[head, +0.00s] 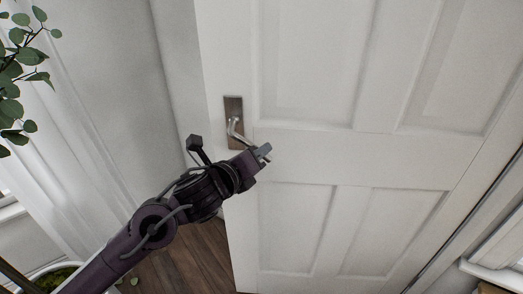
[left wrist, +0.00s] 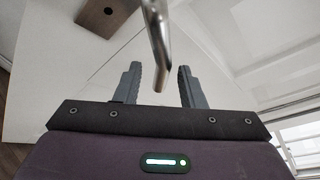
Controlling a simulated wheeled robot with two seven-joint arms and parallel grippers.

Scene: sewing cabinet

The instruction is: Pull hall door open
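The white panelled hall door (head: 300,155) fills much of the head view. Its metal lever handle (head: 236,130) sits on a dark plate (head: 233,104) near the door's left edge. My left gripper (head: 265,152) is just below and right of the handle. In the left wrist view the gripper's two fingers (left wrist: 158,85) are apart, and the handle's bar (left wrist: 157,45) reaches down with its end between them. I cannot see either finger touching it. My right gripper is not in view.
A leafy plant (head: 15,85) stands at the left, with a pot (head: 50,275) at the bottom left. A pale wall (head: 115,90) is left of the door. Wooden floor (head: 185,265) shows below, left of the door's edge.

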